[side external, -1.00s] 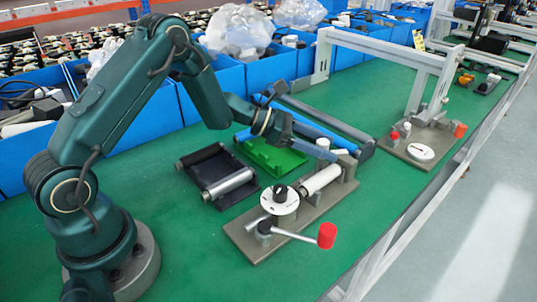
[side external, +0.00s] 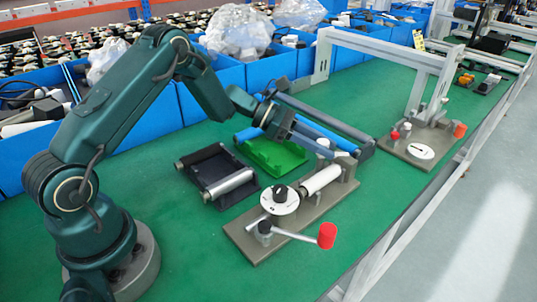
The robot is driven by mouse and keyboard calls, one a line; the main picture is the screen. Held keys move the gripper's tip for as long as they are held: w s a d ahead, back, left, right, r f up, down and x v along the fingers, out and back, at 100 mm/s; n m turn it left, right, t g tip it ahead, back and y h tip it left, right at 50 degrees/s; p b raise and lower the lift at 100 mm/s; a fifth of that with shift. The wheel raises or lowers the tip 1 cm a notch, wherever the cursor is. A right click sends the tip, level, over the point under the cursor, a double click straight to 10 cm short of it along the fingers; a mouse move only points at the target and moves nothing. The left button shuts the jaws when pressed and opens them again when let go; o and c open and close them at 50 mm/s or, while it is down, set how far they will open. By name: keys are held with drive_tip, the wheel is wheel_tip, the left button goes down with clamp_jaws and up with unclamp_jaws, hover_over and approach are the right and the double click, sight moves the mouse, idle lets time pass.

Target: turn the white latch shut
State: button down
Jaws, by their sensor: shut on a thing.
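The white latch (side external: 323,143) is a small pale piece at the far end of a grey-brown fixture plate (side external: 250,246), behind the white roller (side external: 321,179). My gripper (side external: 326,147) reaches in from the left, its fingers low and pointing right over that end of the fixture. It is shut on the latch, which shows only in part between the fingers. The exact angle of the latch is hard to tell. The same plate carries a white disc with a black knob (side external: 280,195) and a crank with a red handle (side external: 327,235).
A dark tray with rollers (side external: 216,175) and a green tray (side external: 271,155) lie left of the fixture. Blue and grey bars (side external: 335,119) lie behind my gripper. A white frame (side external: 425,85) stands at right over another fixture. Blue bins (side external: 215,85) line the back.

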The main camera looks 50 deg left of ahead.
drive_tip(key=shift+a+m+g+h, duration=0.1)
drive_tip(key=shift+m+g+h, duration=0.6)
drive_tip(key=shift+m+g, duration=0.55)
drive_tip(key=shift+m+g+h, duration=0.3)
drive_tip(key=shift+m+g, duration=0.45)
drive_tip(key=shift+g, duration=0.2)
drive_tip(key=c, duration=0.6)
unclamp_jaws()
drive_tip(key=shift+v, duration=2.55)
